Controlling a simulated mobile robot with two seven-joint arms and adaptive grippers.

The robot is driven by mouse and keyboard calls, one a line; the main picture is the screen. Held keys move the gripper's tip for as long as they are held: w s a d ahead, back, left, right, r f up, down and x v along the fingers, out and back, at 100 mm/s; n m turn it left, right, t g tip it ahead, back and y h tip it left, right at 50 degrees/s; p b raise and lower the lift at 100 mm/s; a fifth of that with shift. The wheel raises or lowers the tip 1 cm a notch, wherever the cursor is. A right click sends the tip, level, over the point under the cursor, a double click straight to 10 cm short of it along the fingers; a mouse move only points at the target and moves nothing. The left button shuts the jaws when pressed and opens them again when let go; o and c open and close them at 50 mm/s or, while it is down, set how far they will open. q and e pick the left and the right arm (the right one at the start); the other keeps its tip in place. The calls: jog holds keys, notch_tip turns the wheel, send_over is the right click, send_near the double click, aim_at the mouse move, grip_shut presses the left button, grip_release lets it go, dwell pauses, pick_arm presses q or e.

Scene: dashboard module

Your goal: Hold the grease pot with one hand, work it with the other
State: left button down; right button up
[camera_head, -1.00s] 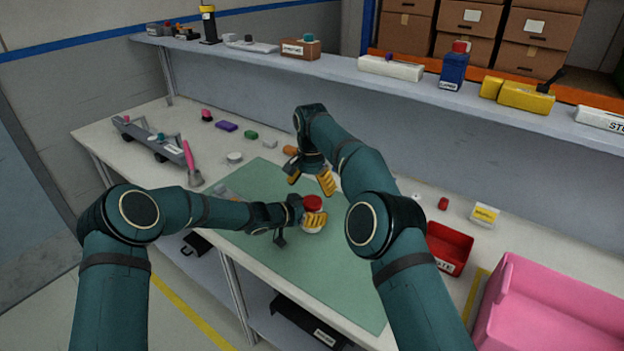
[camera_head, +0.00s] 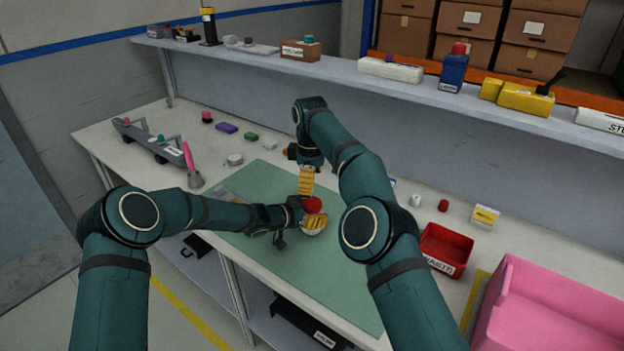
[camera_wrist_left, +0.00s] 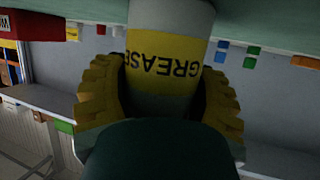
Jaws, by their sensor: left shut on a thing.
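The grease pot (camera_head: 312,233) is a pale pot with a yellow band and a red lid (camera_head: 312,204). My left gripper (camera_head: 314,221) is shut on its side, over the green mat. In the left wrist view the pot (camera_wrist_left: 170,60) sits between the two yellow finger pads, and its "GREASE" label reads upside down. My right gripper (camera_head: 306,182) points down just above and slightly left of the lid. Its yellow fingers overlap in the view, so its opening does not show, and whether it touches the lid is unclear.
The green mat (camera_head: 325,275) is mostly bare toward the front. A red waste bin (camera_head: 447,250) and a pink tub (camera_head: 550,310) stand to the right. A grey part (camera_head: 155,143) lies at the left of the bench. A shelf (camera_head: 350,80) runs along the back.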

aim_at(312, 203)
jog(key=n, duration=0.5)
jog(key=shift+d+r, duration=0.1)
jog(key=shift+r, duration=0.15)
jog(key=n, duration=0.3)
jog(key=shift+d+r+n, duration=0.1)
jog(key=shift+n, duration=0.3)
jog(key=shift+f, duration=4)
jog(key=c, duration=1.3)
jog(key=o, duration=1.3)
jog(key=shift+c, duration=0.2)
